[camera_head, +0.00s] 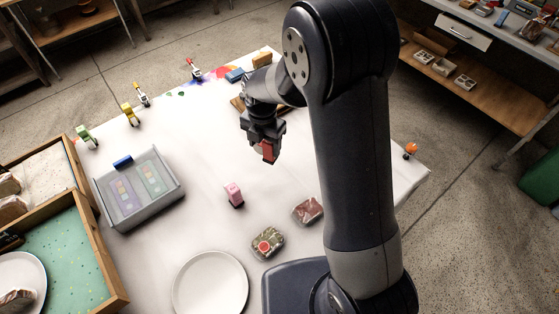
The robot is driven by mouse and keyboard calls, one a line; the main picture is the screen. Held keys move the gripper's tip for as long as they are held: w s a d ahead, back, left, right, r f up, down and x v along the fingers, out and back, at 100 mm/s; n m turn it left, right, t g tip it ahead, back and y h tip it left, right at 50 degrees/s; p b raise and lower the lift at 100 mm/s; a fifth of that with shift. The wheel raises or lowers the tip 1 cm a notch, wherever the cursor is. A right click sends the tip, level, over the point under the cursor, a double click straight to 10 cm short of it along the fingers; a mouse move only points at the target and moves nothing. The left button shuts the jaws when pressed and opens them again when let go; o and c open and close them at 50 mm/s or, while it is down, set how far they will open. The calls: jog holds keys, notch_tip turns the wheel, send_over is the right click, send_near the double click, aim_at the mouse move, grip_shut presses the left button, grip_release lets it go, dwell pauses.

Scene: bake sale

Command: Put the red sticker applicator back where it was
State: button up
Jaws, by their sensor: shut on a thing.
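A red block-shaped thing (267,151), which looks like the red sticker applicator, is in my gripper (264,143). My gripper points down and is shut on it, above the middle right of the white table (205,140). The fingers and the arm hide part of the applicator. A similar pink applicator (234,194) stands upright on the table, in front of and left of my gripper. A clear package with a round red sticker (267,243) lies nearer the front. Another package with reddish contents (308,209) lies right of it; I see no sticker on it.
A grey bin with colored sheets (167,199) and wooden trays (112,275) stand at left. A white plate (209,285) is at the front. Small colored objects, one green (86,136), line the back left edge. Blue (235,75) and brown (262,60) blocks lie behind my gripper.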

aim_at(266, 154)
notch_tip(266, 154, down, 5)
jog(key=shift+w+d+f+p, duration=0.1)
jog(key=shift+w+f+p, duration=0.05)
jog(key=shift+p, duration=0.15)
jog(key=shift+f, duration=2.25)
jog(key=shift+f, duration=0.2)
jog(key=o, duration=0.9)
jog(key=shift+r, duration=0.15)
notch_tip(266, 154, up, 12)
jog(key=shift+r+b, duration=0.1)
jog(key=shift+b, duration=0.4)
